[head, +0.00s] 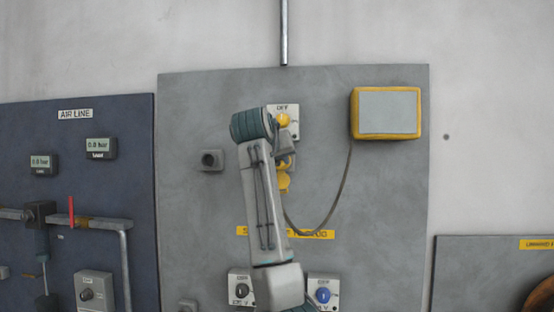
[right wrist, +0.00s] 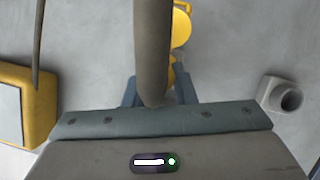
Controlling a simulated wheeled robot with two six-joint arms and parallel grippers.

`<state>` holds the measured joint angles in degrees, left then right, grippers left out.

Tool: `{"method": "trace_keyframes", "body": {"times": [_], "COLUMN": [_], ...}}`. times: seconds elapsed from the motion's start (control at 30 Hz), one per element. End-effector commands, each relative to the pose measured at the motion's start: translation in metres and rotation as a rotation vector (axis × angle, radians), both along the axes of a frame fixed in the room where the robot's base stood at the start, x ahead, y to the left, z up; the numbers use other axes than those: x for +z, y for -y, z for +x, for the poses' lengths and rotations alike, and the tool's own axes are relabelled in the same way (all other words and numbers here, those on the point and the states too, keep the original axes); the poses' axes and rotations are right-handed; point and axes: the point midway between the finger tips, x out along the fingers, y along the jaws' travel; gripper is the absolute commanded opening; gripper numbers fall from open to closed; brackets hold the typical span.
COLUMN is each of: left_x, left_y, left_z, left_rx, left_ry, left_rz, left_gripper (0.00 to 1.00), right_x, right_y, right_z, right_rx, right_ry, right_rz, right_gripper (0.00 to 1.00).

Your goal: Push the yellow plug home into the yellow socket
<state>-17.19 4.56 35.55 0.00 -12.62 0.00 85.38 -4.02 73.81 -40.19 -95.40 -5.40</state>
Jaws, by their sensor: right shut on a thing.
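My right gripper (head: 287,156) is in front of the grey panel, partly hidden by its own arm. In the right wrist view its blue-grey fingers (right wrist: 158,92) are shut on the plug, which is mostly hidden. A thick grey cable (right wrist: 152,45) crosses close to that camera. A yellow part of the socket (head: 284,182), apparently its flap, shows just below the gripper; it also shows in the right wrist view (right wrist: 181,27). The socket mouth is hidden, so I cannot tell whether the plug is in it. My left gripper is not in view.
A yellow-framed box (head: 356,113) is at the upper right, with the cable (head: 337,190) looping down from it. A yellow knob (head: 283,120) on a white plate is just above the gripper. A grey round fitting (head: 211,160) sits to the left. Two switches are low on the panel.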

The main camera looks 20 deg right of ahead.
Motion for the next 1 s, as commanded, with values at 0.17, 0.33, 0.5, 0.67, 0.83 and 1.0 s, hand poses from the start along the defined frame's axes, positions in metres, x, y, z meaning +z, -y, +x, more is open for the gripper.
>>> {"method": "trace_keyframes", "body": {"times": [0.17, 0.33, 0.5, 0.67, 0.83, 1.0], "left_x": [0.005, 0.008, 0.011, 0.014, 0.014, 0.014], "left_y": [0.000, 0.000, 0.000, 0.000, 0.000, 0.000], "left_z": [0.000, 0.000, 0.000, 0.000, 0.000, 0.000], "left_rx": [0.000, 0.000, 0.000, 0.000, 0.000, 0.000], "left_ry": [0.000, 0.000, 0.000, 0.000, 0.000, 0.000], "left_rz": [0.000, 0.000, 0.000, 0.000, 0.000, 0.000], "left_gripper": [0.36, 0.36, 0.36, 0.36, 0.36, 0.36], "right_x": [0.002, 0.002, 0.001, 0.002, 0.001, 0.001], "right_y": [0.003, 0.005, 0.007, 0.009, 0.010, 0.010], "right_z": [0.004, 0.007, 0.011, 0.015, 0.015, 0.015], "right_rx": [-0.001, -0.001, -0.001, 0.001, 0.001, 0.001], "right_ry": [0.001, 0.001, -0.001, 0.001, 0.002, 0.002], "right_rz": [-0.001, -0.001, -0.001, -0.002, -0.002, -0.001], "right_gripper": [0.00, 0.00, 0.00, 0.00, 0.36, 0.49]}}
